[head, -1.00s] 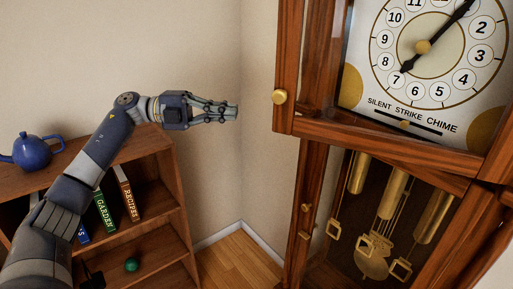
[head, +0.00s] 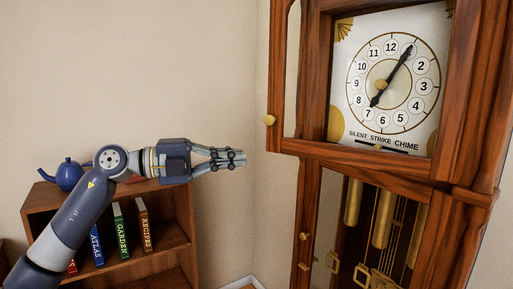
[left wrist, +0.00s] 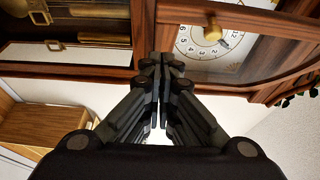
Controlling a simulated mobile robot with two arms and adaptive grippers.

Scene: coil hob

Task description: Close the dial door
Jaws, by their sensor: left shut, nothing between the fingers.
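The dial door is the wooden upper door of the tall clock, with a brass knob (head: 269,120) on its left stile (head: 279,70). It stands ajar, its knob side out from the case. The clock dial (head: 394,85) shows behind it. My left gripper (head: 243,157) is shut and empty, pointing right, left of the door and a little below the knob, apart from it in the head view. In the left wrist view the shut fingers (left wrist: 161,66) overlap the door's wooden frame; the knob (left wrist: 212,31) shows beyond them. I cannot tell contact there. My right gripper is out of view.
The lower clock case (head: 312,215) has its own small knobs and holds brass weights (head: 384,220). A low bookshelf (head: 180,215) with several books and a blue teapot (head: 69,175) stands at left under my arm. Bare wall (head: 180,70) lies behind.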

